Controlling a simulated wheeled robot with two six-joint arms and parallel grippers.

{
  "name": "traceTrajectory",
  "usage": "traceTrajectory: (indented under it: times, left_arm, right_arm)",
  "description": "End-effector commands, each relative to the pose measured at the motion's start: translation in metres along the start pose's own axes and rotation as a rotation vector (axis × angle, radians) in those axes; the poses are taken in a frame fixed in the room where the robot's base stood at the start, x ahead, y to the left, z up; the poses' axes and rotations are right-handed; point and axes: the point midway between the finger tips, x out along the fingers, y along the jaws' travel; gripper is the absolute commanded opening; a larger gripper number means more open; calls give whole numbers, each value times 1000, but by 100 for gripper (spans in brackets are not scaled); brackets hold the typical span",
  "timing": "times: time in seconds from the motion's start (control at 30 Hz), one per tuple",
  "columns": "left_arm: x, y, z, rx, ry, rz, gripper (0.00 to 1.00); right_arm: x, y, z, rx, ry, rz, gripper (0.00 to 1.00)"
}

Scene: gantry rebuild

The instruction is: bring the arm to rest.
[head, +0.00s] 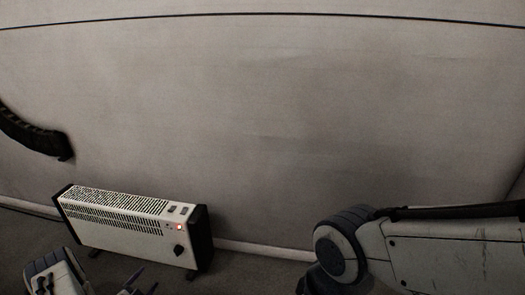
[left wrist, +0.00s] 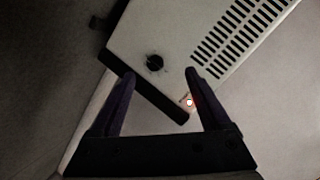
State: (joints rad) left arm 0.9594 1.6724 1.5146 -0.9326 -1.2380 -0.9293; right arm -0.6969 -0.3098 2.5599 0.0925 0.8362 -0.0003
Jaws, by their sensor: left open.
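My left gripper (head: 143,282) shows at the bottom edge of the head view, just in front of the white heater, with only its finger ends visible. In the left wrist view the two fingers of my left gripper (left wrist: 160,73) stand apart with nothing held between them. The heater's front, with a black knob, lies beyond the fingertips there. I cannot tell how wide the gap to the heater is. My right arm (head: 440,250) fills the lower right of the head view; its gripper is not in view.
The white heater (head: 115,236) with black ends stands on the dark floor by the pale wall (head: 290,110). Its red light (head: 179,227) is lit; the heater also shows in the left wrist view (left wrist: 150,30). A black curved hose-like thing (head: 35,135) is at the left wall.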

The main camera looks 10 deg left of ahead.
Motion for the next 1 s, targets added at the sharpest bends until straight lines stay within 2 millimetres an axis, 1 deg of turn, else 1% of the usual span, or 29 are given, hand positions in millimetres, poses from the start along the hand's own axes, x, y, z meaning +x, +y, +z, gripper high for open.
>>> traceTrajectory:
  times: [0.03, 0.07, 0.1, 0.17, 0.23, 0.27, 0.3, 0.37, 0.4, 0.47, 0.5, 0.57, 0.6, 0.67, 0.7, 0.77, 0.8, 0.87, 0.9, 0.97, 1.0]
  left_arm:
    - [11, -19, -14, -5, -24, 33, 80]
    - [16, -28, -22, -16, -48, 53, 80]
    - [22, -40, -34, -34, -81, 82, 80]
    - [28, -56, -54, -67, -135, 121, 80]
    - [32, -72, -80, -110, -200, 160, 80]
    - [32, -79, -92, -129, -228, 175, 80]
    - [31, -86, -110, -156, -264, 194, 80]
    - [26, -94, -137, -200, -320, 217, 80]
    - [20, -98, -155, -230, -356, 232, 80]
    - [9, -102, -184, -278, -410, 251, 80]
    - [0, -103, -203, -312, -445, 263, 80]
    - [-18, -102, -231, -364, -497, 280, 80]
    - [-31, -100, -249, -400, -531, 291, 80]
    - [-54, -95, -276, -456, -582, 308, 80]
    - [-71, -90, -293, -493, -616, 321, 80]
    - [-98, -80, -316, -550, -666, 340, 80]
    - [-118, -72, -331, -586, -697, 358, 80]
    - [-149, -61, -349, -635, -749, 374, 80]
    - [-170, -52, -360, -672, -782, 388, 80]
    - [-203, -38, -374, -728, -832, 413, 80]
    - [-225, -28, -382, -764, -865, 431, 80]
  right_arm:
    - [0, 0, 0, 0, 0, 0, 0]
    - [0, 0, 0, 0, 0, 0, 0]
    - [0, 0, 0, 0, 0, 0, 0]
    - [0, 0, 0, 0, 0, 0, 0]
    - [0, 0, 0, 0, 0, 0, 0]
    - [0, 0, 0, 0, 0, 0, 0]
    - [0, 0, 0, 0, 0, 0, 0]
    - [0, 0, 0, 0, 0, 0, 0]
    - [0, 0, 0, 0, 0, 0, 0]
    - [0, 0, 0, 0, 0, 0, 0]
    - [0, 0, 0, 0, 0, 0, 0]
    - [0, 0, 0, 0, 0, 0, 0]
    - [0, 0, 0, 0, 0, 0, 0]
    - [0, 0, 0, 0, 0, 0, 0]
    - [0, 0, 0, 0, 0, 0, 0]
    - [0, 0, 0, 0, 0, 0, 0]
    - [0, 0, 0, 0, 0, 0, 0]
    - [0, 0, 0, 0, 0, 0, 0]
    - [0, 0, 0, 0, 0, 0, 0]
    - [0, 0, 0, 0, 0, 0, 0]
    - [0, 0, 0, 0, 0, 0, 0]
